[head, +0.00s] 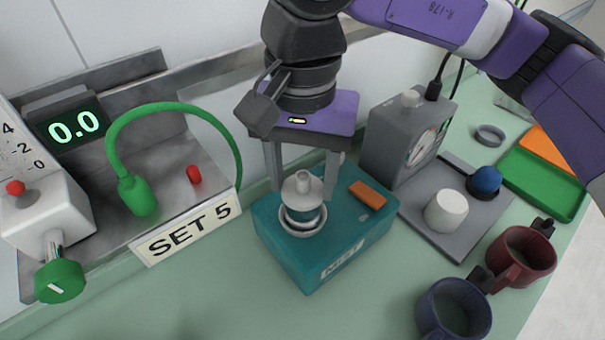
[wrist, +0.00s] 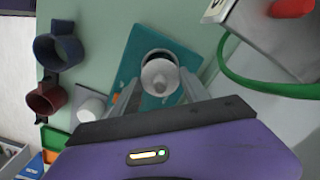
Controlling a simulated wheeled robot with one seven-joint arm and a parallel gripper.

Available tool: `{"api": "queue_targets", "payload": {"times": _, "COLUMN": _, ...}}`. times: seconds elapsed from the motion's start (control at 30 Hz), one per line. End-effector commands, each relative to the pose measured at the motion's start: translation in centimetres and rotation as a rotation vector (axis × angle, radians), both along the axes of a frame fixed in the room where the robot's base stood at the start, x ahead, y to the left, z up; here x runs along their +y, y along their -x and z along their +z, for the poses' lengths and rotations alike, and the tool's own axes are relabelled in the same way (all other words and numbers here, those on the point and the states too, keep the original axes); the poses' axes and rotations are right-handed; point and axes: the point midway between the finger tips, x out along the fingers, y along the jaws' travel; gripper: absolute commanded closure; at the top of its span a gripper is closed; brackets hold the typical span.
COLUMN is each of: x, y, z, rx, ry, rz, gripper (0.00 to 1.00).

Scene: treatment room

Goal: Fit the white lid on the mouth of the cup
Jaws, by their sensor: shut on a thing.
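The white lid (head: 302,184), a round piece with a short spout on top, is between the fingers of my gripper (head: 302,190), which is shut on it. The lid is upright, over the cup (head: 303,221), which stands in a pale ring on the teal box. In the wrist view the lid (wrist: 159,76) covers part of the cup's dark mouth (wrist: 160,54); the dark part shows beyond the lid's far side. A gap between lid and rim cannot be judged clearly. My gripper also shows in the wrist view (wrist: 160,88).
The teal box (head: 335,262) carries an orange block (head: 368,194). A grey dial box (head: 405,140) and a tray with a white cylinder (head: 446,211) and blue ball (head: 485,181) stand right. Two mugs (head: 453,308) (head: 520,255) are front right. A green hose (head: 180,108) arches left.

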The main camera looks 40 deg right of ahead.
Motion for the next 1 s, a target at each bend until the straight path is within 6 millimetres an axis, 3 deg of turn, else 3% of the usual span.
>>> {"api": "queue_targets", "payload": {"times": 0.93, "x": 0.01, "y": -0.01, "z": -0.08, "rx": 0.000, "ry": 0.000, "rz": 0.000, "gripper": 0.85}}
{"api": "queue_targets", "payload": {"times": 0.97, "x": 0.01, "y": 0.00, "z": -0.08, "rx": 0.000, "ry": 0.000, "rz": 0.000, "gripper": 0.43}}
{"api": "queue_targets", "payload": {"times": 1.0, "x": 0.01, "y": -0.01, "z": -0.09, "rx": 0.000, "ry": 0.000, "rz": 0.000, "gripper": 0.35}}
